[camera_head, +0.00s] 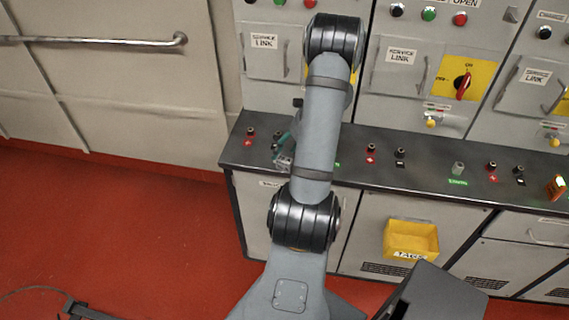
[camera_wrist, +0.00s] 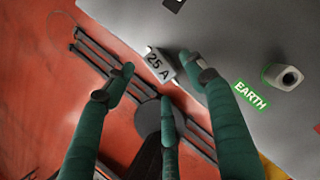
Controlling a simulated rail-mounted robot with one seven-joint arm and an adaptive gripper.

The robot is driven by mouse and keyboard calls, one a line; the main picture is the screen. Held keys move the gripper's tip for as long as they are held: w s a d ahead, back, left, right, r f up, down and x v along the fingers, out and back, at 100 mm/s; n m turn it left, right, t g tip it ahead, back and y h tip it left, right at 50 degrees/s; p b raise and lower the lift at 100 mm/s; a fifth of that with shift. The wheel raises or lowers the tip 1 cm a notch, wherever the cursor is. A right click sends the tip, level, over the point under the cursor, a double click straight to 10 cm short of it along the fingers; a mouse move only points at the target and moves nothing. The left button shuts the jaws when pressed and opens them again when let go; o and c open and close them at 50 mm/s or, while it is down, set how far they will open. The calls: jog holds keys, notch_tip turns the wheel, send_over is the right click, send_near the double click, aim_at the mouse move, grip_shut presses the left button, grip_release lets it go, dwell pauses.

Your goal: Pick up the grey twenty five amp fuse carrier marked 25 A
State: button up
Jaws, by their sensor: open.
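The grey fuse carrier (camera_wrist: 160,66) marked 25 A is near the front edge of the dark bench top in the wrist view. My gripper (camera_wrist: 158,72) has green fingers spread apart. One finger is left of the carrier, one is close to its right end, and a third is below it in the picture. I cannot tell whether any finger touches it. In the head view my gripper (camera_head: 285,147) is a small green shape over the bench's left part, mostly hidden behind my arm. A small grey piece, probably the carrier (camera_head: 284,164), shows just below it.
The bench top (camera_head: 430,174) carries red and black terminals and an EARTH post (camera_head: 458,168), also in the wrist view (camera_wrist: 283,77). An orange device (camera_head: 556,186) stands at the right. Cabinet panels rise behind. A yellow TAGS bin (camera_head: 411,240) hangs in front. Red floor is open at left.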

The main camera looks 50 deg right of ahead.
aim_at(285, 161)
jog(key=x, duration=0.3)
jog(key=shift+w+f, duration=0.15)
jog(key=shift+f, duration=0.1)
jog(key=shift+a, duration=0.1)
jog(key=shift+c, duration=1.1)
jog(key=c, duration=1.1)
jog(key=shift+r, duration=0.15)
